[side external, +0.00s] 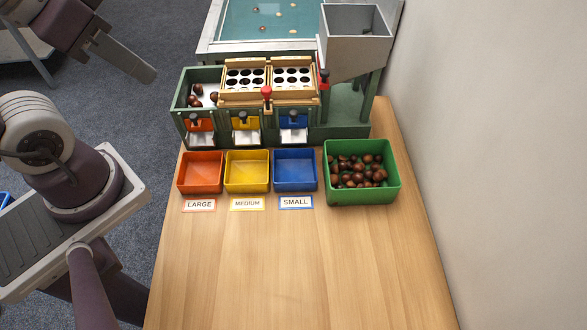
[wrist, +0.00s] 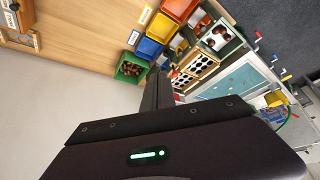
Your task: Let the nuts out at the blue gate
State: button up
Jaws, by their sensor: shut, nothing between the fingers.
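The blue gate (side external: 293,121) is the right one of three gates on the front of the green sorter; it has a dark knob and a white chute below it. It looks lowered, but is too small to be sure. The empty blue tray (side external: 295,170) stands in front of it, behind the SMALL label; the tray also shows in the wrist view (wrist: 149,48). Chestnuts (side external: 197,97) lie in the sorter's left bay; what lies behind the blue gate is hidden. My gripper (side external: 148,75) is shut and empty, high up to the left of the sorter, away from the gate.
Empty orange (side external: 201,172) and yellow (side external: 247,171) trays stand left of the blue tray. A green crate (side external: 392,194) of chestnuts stands right. A grey hopper (side external: 350,62) rises at the sorter's right, near the wall. The front of the wooden table (side external: 290,265) is clear.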

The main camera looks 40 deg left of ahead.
jog(key=o, duration=0.4)
jog(key=shift+w, duration=0.15)
jog(key=shift+c, duration=0.2)
jog(key=o, duration=0.5)
jog(key=w, duration=0.2)
jog(key=w+n, duration=0.1)
jog(key=w, duration=0.1)
jog(key=w+d+n+g+h, duration=0.1)
jog(key=w, duration=0.1)
jog(key=shift+f, duration=0.2)
jog(key=n+g+y, duration=0.2)
jog(key=n+y, duration=0.2)
jog(key=n, duration=0.3)
send_near(294, 113)
jog(key=shift+t, duration=0.3)
jog(key=x, duration=0.7)
jog(key=shift+s+a+f, duration=0.15)
jog(key=shift+f, duration=0.5)
grip_shut()
